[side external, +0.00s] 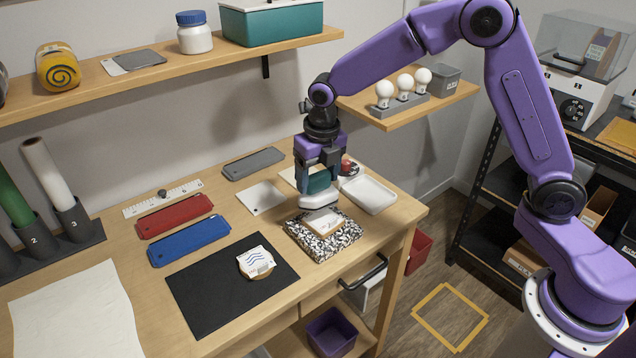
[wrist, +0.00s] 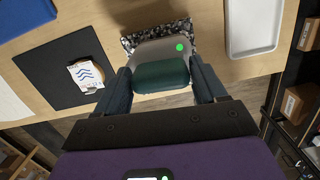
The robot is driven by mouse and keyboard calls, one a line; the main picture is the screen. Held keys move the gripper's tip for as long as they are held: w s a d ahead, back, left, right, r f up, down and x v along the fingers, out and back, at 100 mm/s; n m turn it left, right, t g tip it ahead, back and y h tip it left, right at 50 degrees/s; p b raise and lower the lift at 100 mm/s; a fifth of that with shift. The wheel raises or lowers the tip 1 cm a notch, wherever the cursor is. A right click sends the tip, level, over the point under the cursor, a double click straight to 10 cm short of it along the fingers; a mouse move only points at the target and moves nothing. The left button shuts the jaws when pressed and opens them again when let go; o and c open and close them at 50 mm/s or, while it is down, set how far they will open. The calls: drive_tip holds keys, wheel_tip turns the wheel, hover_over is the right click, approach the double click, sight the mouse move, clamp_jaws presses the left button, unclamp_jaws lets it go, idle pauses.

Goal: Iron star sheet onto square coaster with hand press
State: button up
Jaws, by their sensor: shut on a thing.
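My gripper (side external: 319,178) is shut on the dark green handle of the hand press (side external: 318,200). In the wrist view the handle (wrist: 160,76) lies between both fingers, and the pale grey press plate shows a green light. The press is upright, over the back part of the speckled pad (side external: 340,246). In the wrist view the press hides the coaster and most of the pad (wrist: 186,27).
A round coaster with a wavy-blue sheet (side external: 256,262) lies on the black mat (side external: 215,300). A white tray (side external: 369,194) is right of the pad. Blue (side external: 188,241) and red (side external: 175,216) cases lie left. A shelf (side external: 150,78) runs above the back of the table.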

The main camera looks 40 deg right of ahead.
drive_tip(key=shift+r, duration=2.25)
